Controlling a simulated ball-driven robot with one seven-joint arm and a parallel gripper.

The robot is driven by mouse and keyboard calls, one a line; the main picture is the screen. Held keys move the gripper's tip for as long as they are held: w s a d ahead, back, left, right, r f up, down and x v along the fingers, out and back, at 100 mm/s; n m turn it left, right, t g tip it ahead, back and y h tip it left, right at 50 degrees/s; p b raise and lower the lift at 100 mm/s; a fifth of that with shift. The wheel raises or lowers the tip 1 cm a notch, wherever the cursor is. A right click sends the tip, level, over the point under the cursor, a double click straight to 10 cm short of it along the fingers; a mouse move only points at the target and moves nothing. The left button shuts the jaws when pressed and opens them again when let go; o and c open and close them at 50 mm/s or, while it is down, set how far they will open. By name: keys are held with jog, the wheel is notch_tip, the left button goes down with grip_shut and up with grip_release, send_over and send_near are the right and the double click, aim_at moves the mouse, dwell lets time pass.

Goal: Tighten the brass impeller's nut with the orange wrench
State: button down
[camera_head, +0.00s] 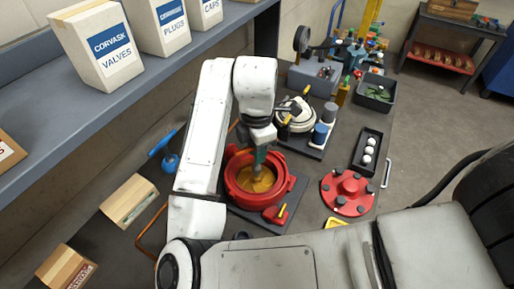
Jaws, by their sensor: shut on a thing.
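The brass impeller (257,181) sits inside a round red housing (236,190) on a dark plate at the middle of the bench. My gripper (260,150) points down over it, just above or inside the housing's rim. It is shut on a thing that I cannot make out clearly. A narrow grey-green piece at its end reaches down toward the impeller's middle. Whether it touches is unclear. The nut is hidden behind this end. A small orange strip (233,126) shows beside my arm; I cannot tell if it is the orange wrench.
A red flanged cover (348,191) lies to the right. A black tray (367,153) with white balls is beyond it. A white round part (296,115) and blue-grey cylinders (319,135) stand behind the housing. A cardboard box (129,201) lies left, below the shelf (110,101).

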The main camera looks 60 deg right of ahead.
jog(key=shift+f+b, duration=0.3)
jog(key=shift+f, duration=0.45)
